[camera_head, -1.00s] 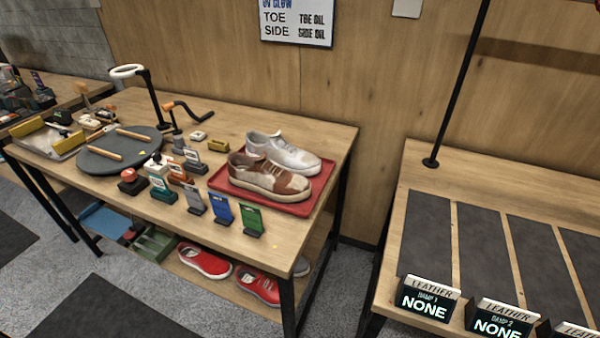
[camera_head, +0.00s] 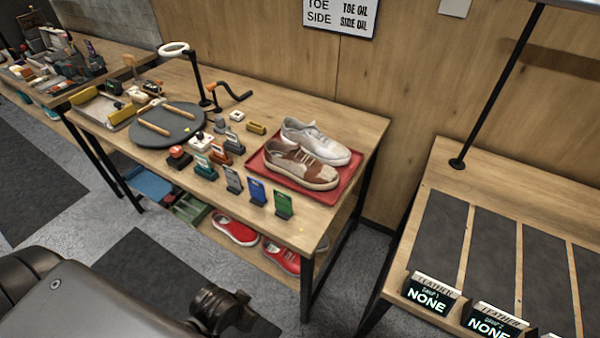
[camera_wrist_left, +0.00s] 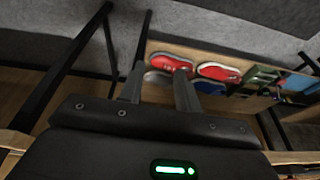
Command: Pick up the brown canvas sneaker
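The brown canvas sneaker (camera_head: 302,167) has white patches and a pale sole. It lies on its sole on a red tray (camera_head: 268,172) on the workbench, in front of a white sneaker (camera_head: 318,140). My left gripper (camera_wrist_left: 157,82) shows in the left wrist view with its two fingers apart and nothing clearly held between them. Red sneakers on the lower shelf lie beyond the fingertips there. In the head view, part of my own dark arm shows at the lower left, but no gripper fingers are visible. My right gripper is not in view.
Several small stands and bottles (camera_head: 232,180) line the bench front, left of the tray. A round dark turntable (camera_head: 167,124) and a ring lamp (camera_head: 174,48) stand farther left. Red sneakers (camera_head: 236,231) sit on the lower shelf. Another table (camera_head: 445,175) stands right, across a gap.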

